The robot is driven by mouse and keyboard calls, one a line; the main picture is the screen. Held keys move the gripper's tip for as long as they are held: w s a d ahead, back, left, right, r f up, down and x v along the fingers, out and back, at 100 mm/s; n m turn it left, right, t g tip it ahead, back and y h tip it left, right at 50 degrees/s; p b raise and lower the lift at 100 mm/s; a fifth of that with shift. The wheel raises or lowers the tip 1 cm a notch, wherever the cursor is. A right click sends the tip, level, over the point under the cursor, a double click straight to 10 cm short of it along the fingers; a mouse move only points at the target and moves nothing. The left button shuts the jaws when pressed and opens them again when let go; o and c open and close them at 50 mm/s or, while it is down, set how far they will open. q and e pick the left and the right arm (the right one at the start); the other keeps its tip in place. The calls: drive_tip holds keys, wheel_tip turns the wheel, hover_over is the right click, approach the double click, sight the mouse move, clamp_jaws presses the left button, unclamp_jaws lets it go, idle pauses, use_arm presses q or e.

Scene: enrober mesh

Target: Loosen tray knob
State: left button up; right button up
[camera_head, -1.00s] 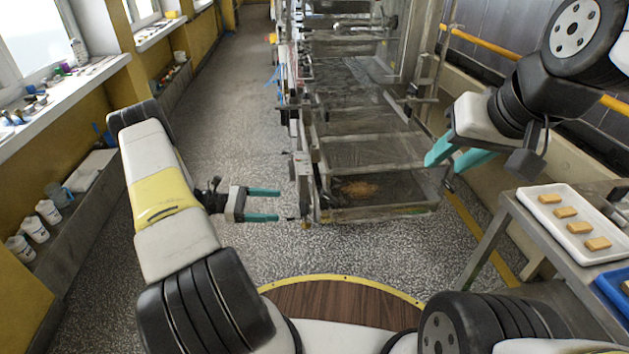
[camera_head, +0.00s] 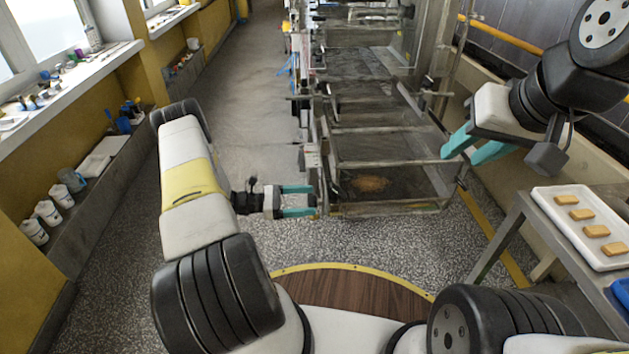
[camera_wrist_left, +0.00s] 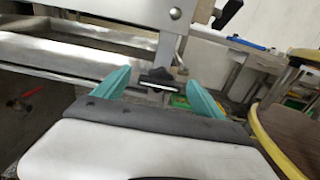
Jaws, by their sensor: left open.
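The tray (camera_head: 390,207) is a low metal frame with a brown patch on its mesh, at the near end of the machine in the head view. A small dark knob (camera_wrist_left: 160,78) with a light bar shows in the left wrist view, at the foot of a metal upright. My left gripper (camera_head: 314,200) is open at the machine's left near corner. In the wrist view its teal fingertips stand either side of the knob, with gaps; contact cannot be told.
Another black handle (camera_wrist_left: 228,13) sits higher on the frame. A steel table (camera_head: 510,220) at the right holds a white tray (camera_head: 548,205) of several biscuits. The floor left of the machine is clear.

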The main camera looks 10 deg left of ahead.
use_arm(q)
drive_tip(key=c, duration=1.4)
drive_tip(key=shift+o, duration=0.2)
drive_tip(key=shift+n, duration=0.4)
drive_tip(key=shift+w+a+f+n, duration=0.1)
drive_tip(key=shift+w+f+n, duration=0.05)
drive_tip(key=shift+n, duration=4.1)
drive_tip(key=shift+w+f+n, duration=0.1)
drive_tip(key=shift+n, duration=4.15)
